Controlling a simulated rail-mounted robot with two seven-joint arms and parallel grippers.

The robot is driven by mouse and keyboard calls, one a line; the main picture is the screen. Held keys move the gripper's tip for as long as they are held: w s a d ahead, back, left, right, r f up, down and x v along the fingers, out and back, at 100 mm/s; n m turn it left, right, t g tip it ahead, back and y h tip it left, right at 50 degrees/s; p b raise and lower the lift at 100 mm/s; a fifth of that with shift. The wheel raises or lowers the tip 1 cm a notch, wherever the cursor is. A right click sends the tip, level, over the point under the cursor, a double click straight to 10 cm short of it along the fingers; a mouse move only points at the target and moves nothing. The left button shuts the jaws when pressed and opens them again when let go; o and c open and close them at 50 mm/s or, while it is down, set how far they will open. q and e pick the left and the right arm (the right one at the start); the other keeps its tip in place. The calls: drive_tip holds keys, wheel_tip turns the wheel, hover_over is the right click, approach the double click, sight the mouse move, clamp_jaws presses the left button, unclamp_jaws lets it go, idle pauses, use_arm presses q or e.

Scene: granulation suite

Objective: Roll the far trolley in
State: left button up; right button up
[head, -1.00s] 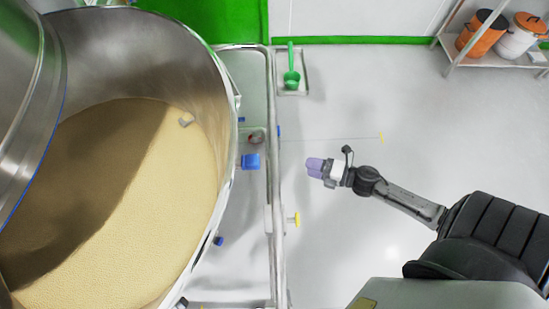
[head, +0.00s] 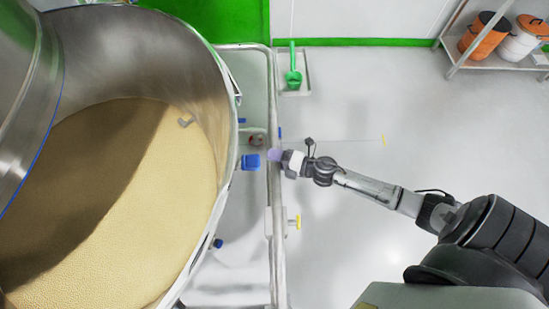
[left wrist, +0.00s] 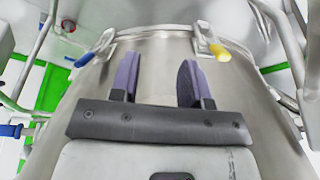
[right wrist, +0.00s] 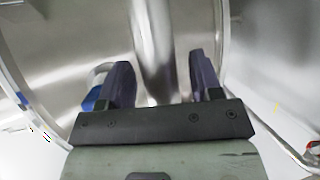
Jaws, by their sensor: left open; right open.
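A steel trolley frame (head: 277,230) with a long rail stands beside a large round steel vessel (head: 205,70) holding pale yellow granulate (head: 120,230). My right gripper (head: 277,156) is at this rail in the head view. In the right wrist view its open fingers (right wrist: 158,80) stand on either side of a steel tube (right wrist: 155,45); contact cannot be told. My left gripper (left wrist: 158,80) is outside the head view. In its wrist view it is open and empty, facing a curved steel vessel wall (left wrist: 155,60) with a yellow-tipped clamp (left wrist: 219,51).
A green scoop (head: 293,66) lies in a tray at the back. A shelf (head: 500,60) with orange and white containers stands at the far right. A blue knob (head: 250,162) and a yellow knob (head: 296,222) are near the rail.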

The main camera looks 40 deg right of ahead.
drive_tip(key=shift+w+a, duration=0.1)
drive_tip(key=shift+w, duration=0.15)
clamp_jaws()
idle(0.5)
